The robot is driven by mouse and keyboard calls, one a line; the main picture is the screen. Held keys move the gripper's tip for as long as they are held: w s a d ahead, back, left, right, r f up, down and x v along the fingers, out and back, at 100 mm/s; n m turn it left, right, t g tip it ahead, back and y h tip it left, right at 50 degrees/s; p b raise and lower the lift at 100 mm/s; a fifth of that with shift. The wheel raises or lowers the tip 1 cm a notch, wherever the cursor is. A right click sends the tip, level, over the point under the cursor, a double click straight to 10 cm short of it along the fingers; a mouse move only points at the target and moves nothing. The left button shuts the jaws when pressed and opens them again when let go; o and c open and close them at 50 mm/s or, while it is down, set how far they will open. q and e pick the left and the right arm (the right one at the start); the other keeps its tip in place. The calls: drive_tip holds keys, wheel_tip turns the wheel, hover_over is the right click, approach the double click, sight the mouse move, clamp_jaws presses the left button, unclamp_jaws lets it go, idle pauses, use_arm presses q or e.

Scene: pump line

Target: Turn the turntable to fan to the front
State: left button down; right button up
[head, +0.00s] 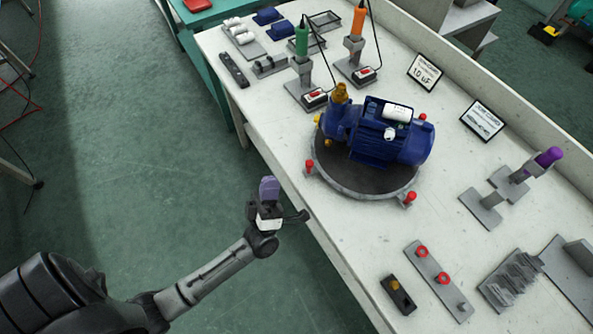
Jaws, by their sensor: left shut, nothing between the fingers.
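The round turntable (357,183) lies on the white workbench, with a dark top, a grey rim and small red and yellow knobs around its edge. A blue pump and motor (388,135) sits on it, with a brass fitting (340,93) at its upper left and a white cylinder (397,113) on top. I cannot clearly tell which end holds the fan. My left gripper (269,188) is shut and empty, over the floor just off the bench's near edge, to the lower left of the turntable and apart from it. My right gripper is not in view.
Green-handled (302,38) and orange-handled (358,22) tools stand in holders behind the turntable. A purple-handled tool (548,158) stands at right. A plate with red rings (438,281) and a small dark block (398,294) lie in front. Bench between turntable and these is clear.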

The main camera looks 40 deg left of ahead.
use_arm(q)
drive_tip(key=s+d+n+g+y, duration=0.1)
drive_tip(key=d+n+g+y, duration=0.4)
drive_tip(key=n, duration=0.6)
drive_tip(key=d+n+g+y, duration=0.25)
drive_tip(key=n+g, duration=0.35)
drive_tip(key=n, duration=0.5)
drive_tip(key=n+g+h, duration=0.4)
drive_tip(key=n+h, duration=0.1)
drive_tip(key=n, duration=0.4)
approach(310, 169)
drive_tip(key=shift+y, duration=0.25)
drive_tip(key=x, duration=0.7)
drive_tip(key=shift+r+b, duration=0.25)
drive_tip(key=shift+b, duration=0.1)
drive_tip(key=shift+w+a, duration=0.1)
